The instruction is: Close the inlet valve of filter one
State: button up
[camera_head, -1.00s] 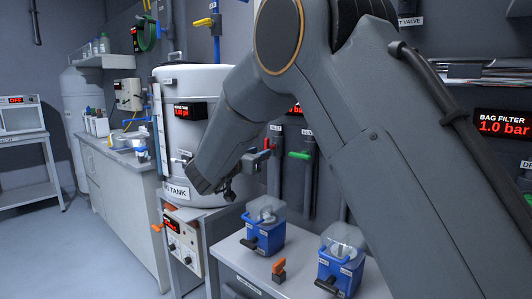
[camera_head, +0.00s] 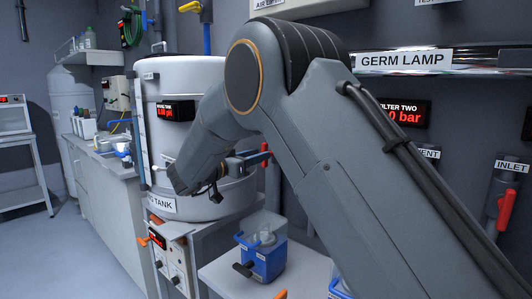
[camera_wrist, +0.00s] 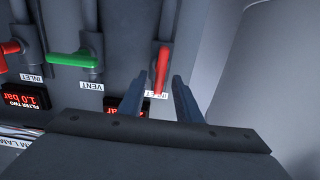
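In the wrist view, a red valve handle (camera_wrist: 162,68) lies along its grey pipe, with a partly hidden label reading "I...ET" (camera_wrist: 155,94) by it. My gripper (camera_wrist: 172,82) is open, its two fingers apart and empty. The left finger is close beside the handle; I cannot tell whether they touch. A display (camera_wrist: 113,101) near this valve is mostly covered by my gripper, so its filter name is hidden. In the head view, a red handle (camera_head: 265,152) shows just right of my gripper (camera_head: 214,193), in front of the wall.
A green vent handle (camera_wrist: 68,61) sits crosswise, left of the red one in the wrist view. Farther left are another red handle (camera_wrist: 9,48) and the filter two display (camera_wrist: 24,100). The white tank (camera_head: 185,85) stands close by the gripper.

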jog(key=shift+x, duration=2.05)
jog(key=shift+c, duration=0.4)
grip_shut()
